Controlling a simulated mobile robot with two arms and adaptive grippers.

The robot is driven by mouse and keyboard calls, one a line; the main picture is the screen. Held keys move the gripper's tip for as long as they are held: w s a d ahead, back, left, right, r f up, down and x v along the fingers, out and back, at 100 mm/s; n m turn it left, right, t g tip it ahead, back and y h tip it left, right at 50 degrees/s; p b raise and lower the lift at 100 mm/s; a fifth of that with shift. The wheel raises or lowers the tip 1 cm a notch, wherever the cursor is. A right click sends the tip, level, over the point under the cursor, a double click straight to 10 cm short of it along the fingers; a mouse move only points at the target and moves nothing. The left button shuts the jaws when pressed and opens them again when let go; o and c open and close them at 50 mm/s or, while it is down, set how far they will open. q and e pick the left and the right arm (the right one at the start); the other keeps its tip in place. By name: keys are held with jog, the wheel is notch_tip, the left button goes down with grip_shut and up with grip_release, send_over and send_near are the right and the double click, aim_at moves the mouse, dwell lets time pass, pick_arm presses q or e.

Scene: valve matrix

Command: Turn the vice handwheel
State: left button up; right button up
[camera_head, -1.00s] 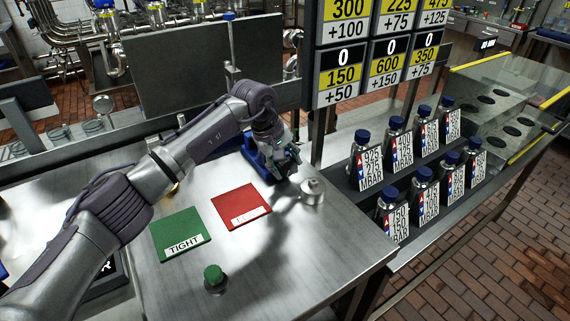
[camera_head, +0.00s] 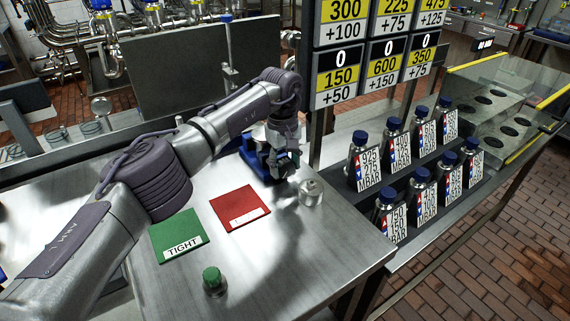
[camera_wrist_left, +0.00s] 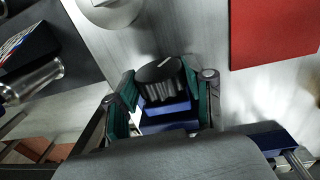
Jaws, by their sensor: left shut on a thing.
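The blue vice (camera_head: 253,160) stands on the steel bench, partly hidden behind my left arm in the head view. Its blue body (camera_wrist_left: 167,124) also shows in the left wrist view. The handwheel is a black ribbed knob (camera_wrist_left: 160,77) with a pale line on top. My left gripper (camera_head: 283,166) is at the vice, pointing down. In the left wrist view, the green-padded fingers of the gripper (camera_wrist_left: 165,93) stand on either side of the knob, closed on it. The knob is hidden by the gripper in the head view. My right gripper is out of view.
A steel knob-topped cylinder (camera_head: 311,193) stands close right of the gripper. A red plate (camera_head: 238,206) and green "TIGHT" plate (camera_head: 176,236) lie in front. A green-capped piece (camera_head: 213,281) is nearer. Several labelled bottles (camera_head: 422,196) stand on the right rack.

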aim_at(283, 161)
pick_arm(q)
jog(key=o, duration=1.2)
jog(key=shift+c, duration=0.2)
jog(key=shift+r, duration=0.1)
notch_tip(283, 161, up, 12)
jog(key=shift+s+a, duration=0.2)
jog(key=shift+a, duration=0.05)
jog(key=shift+c, duration=0.2)
